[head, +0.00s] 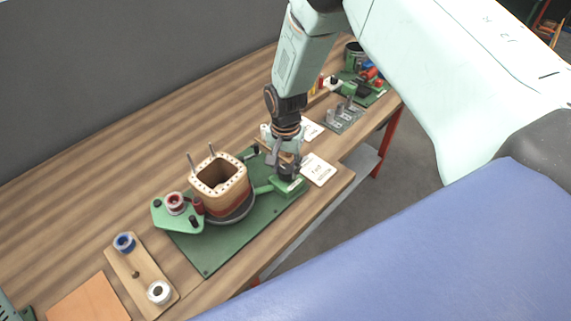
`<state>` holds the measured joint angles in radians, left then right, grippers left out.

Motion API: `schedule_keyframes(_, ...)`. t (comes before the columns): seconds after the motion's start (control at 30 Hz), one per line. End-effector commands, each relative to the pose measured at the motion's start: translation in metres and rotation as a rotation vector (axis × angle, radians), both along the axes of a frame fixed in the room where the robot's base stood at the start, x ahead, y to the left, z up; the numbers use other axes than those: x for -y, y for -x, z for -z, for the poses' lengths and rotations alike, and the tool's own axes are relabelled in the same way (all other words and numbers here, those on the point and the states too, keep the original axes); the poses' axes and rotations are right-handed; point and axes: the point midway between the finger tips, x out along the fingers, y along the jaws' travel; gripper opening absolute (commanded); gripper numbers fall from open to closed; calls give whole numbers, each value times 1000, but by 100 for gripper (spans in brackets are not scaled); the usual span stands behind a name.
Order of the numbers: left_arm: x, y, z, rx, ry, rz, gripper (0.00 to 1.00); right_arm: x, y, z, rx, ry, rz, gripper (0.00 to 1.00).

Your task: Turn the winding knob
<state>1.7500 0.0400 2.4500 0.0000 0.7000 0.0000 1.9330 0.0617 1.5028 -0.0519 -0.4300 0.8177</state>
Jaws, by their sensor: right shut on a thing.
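The winding fixture is a green base plate (213,254) on the wooden bench. It carries a square tan and reddish coil former (222,190) on a dark round turntable, with two metal pins standing up behind it. A green block (293,187) sits at the plate's right end, joined to the turntable by a green arm. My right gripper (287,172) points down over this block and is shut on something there. The winding knob itself is hidden by the gripper's fingers. My left gripper is not in view.
A green bracket with a red spool (175,203) stands left of the former. White cards (318,169) lie right of the gripper. A metal stand (343,116) is farther back.

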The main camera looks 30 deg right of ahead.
Motion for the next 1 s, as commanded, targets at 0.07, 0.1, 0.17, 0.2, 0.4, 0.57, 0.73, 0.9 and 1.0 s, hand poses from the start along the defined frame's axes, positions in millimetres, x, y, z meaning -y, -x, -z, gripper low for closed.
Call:
schedule_keyframes(0.07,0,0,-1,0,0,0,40,0,-1,-1,3,0,38,6)
schedule_keyframes(0.1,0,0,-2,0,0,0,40,0,-1,-1,3,0,54,6)
schedule_keyframes(0.17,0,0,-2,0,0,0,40,0,-1,-1,3,0,77,6)
schedule_keyframes(0.2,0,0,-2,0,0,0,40,0,-1,-1,4,-1,89,6)
schedule_keyframes(0.4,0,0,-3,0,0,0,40,0,-2,-1,4,-1,134,6)
schedule_keyframes(0.57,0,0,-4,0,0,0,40,0,-2,-1,4,-1,151,6)
schedule_keyframes(0.73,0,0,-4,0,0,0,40,0,-2,-1,4,-1,160,6)
schedule_keyframes(0.9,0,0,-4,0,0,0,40,0,-2,-1,4,-1,162,6)
schedule_keyframes(1.0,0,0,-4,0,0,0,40,0,-2,-1,4,-1,162,6)
